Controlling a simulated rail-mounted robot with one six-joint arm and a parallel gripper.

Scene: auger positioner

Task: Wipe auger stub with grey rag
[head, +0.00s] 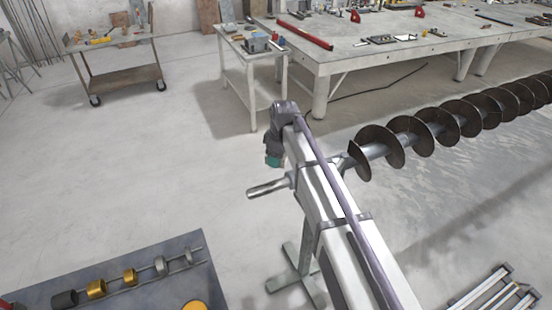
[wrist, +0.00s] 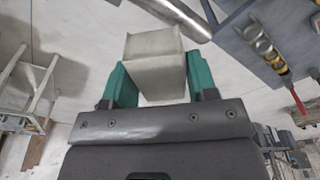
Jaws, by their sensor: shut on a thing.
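My gripper (head: 273,161) is at the far end of my arm, with green fingers pointing down. In the wrist view the gripper (wrist: 157,64) is shut on the grey rag (wrist: 153,48), a pale folded block between the fingers. The rag cannot be made out in the head view. The auger stub (head: 267,188) is a bare silver shaft end, left of my arm and just below the gripper in the picture. It also shows in the wrist view (wrist: 180,16), beyond the rag and apart from it. The auger's dark spiral flights (head: 425,138) run off right; my arm hides the part between.
A dark table (head: 140,303) with several rings and collars stands at the lower left. A small white table (head: 240,55), a long workbench (head: 345,55) and a wheeled cart (head: 115,66) stand behind. A grey stand foot (head: 290,282) is below the stub. Floor left of the stub is clear.

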